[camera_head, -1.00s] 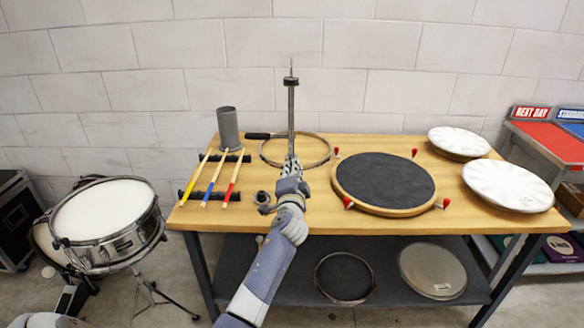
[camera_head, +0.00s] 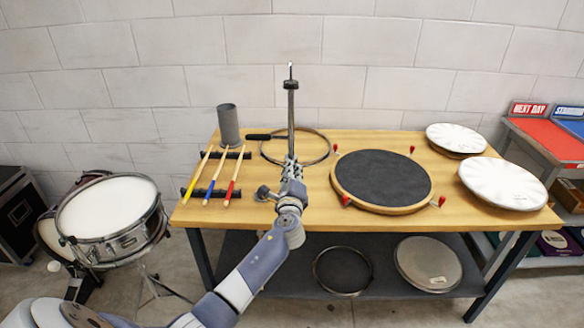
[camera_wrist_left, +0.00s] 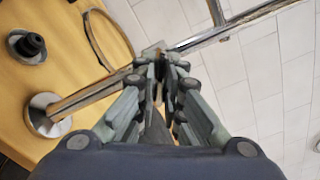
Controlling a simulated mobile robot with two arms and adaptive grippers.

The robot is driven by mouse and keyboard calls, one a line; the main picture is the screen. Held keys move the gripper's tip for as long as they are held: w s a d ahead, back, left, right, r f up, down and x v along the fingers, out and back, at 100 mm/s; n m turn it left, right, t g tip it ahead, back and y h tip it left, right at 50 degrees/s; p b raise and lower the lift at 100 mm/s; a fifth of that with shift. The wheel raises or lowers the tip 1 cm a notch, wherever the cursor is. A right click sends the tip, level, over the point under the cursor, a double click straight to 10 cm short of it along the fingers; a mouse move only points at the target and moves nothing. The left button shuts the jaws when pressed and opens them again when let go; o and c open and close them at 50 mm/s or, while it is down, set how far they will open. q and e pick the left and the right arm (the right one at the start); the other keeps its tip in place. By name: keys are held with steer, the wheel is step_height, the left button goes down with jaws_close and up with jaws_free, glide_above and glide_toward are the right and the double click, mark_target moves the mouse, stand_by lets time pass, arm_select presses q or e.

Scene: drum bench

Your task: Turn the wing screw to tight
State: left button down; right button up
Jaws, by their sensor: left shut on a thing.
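An upright metal stand (camera_head: 291,115) rises from the workbench. Its thin rod carries a dark collar near the top. My left gripper (camera_head: 290,163) reaches in from the front and meets the stand low on its rod. In the left wrist view its fingers (camera_wrist_left: 160,62) are closed together at the stand's shaft. The stand's round metal base (camera_wrist_left: 43,115) shows to the left there, with the shaft running behind the fingers. The wing screw is between the fingertips and mostly hidden, so its angle cannot be told. My right gripper is not in view.
On the workbench (camera_head: 400,142), a dark round drum pad (camera_head: 382,180) lies to the right. Several drumsticks (camera_head: 213,180) and a grey cylinder (camera_head: 229,125) are to the left. A small dark knob (camera_wrist_left: 30,45) stands near the base. A snare drum (camera_head: 108,210) is off the bench's left end.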

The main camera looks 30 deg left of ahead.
arm_select(q)
steer(key=m+p, duration=0.3)
steer(key=m, duration=0.2)
steer(key=shift+s+m, duration=0.1)
steer(key=shift+m, duration=0.3)
steer(key=shift+a+f+m+p, duration=0.15)
steer(key=shift+m+p, duration=1)
steer(key=shift+m, duration=1.15)
steer(key=shift+f, duration=0.1)
steer(key=c, duration=1.7)
jaws_free()
steer(key=v, duration=1.2)
